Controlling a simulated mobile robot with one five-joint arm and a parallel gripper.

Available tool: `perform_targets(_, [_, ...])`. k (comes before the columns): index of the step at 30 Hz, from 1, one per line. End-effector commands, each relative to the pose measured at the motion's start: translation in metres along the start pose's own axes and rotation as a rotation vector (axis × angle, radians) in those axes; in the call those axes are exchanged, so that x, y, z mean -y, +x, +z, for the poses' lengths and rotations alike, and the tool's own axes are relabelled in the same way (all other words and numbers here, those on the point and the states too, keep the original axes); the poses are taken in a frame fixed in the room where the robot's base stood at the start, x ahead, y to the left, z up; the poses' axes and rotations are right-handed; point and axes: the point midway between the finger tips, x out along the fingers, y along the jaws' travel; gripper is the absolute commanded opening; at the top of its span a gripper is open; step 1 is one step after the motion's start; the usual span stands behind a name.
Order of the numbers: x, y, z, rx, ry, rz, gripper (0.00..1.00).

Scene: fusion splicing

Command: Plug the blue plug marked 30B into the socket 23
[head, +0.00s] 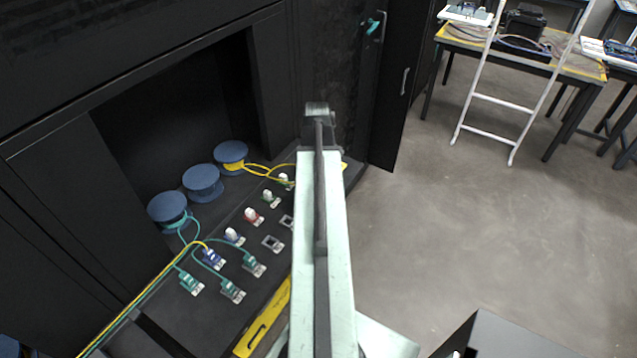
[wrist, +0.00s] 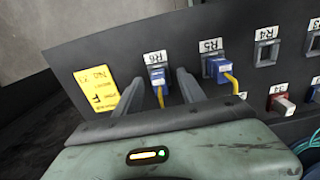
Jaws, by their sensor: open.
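In the wrist view a blue plug (wrist: 157,76) with a yellow cable sits in the frame labelled R6. A second blue plug (wrist: 216,67) with a yellow cable sits in R5. My gripper (wrist: 159,80) is open, with one finger on each side of the R6 plug; I cannot tell whether they touch it. No 30B mark or socket 23 label is legible. In the head view my arm hides the gripper and part of the panel. Another blue plug (head: 213,259) shows at the panel's left part.
Empty socket frames show at R4 (wrist: 265,54) and mid-panel (head: 272,243). A red plug (wrist: 283,103) stands near R4's lower side. Green plugs (head: 232,292) with cables and blue spools (head: 203,183) lie left of my arm. A yellow label (wrist: 97,87) is beside R6.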

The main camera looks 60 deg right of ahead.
Motion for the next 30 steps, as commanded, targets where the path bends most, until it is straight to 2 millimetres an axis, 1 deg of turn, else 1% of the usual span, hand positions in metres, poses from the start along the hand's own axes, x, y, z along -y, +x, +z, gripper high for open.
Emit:
perform_targets(15, [-0.0005,0.0001,0.0006,0.0,0.001,0.0,0.47])
perform_targets(17, [-0.0005,0.0001,0.0006,0.0,0.001,0.0,0.31])
perform_targets(18, [-0.0006,0.0001,0.0007,0.0,0.001,0.0,0.19])
perform_targets(20, [-0.0006,0.0001,0.0007,0.0,0.001,0.0,0.03])
perform_targets(21, [-0.0006,0.0001,0.0008,0.0,0.002,0.0,0.0])
perform_targets(30, [-0.0008,0.0001,0.001,0.0,0.002,0.0,0.0])
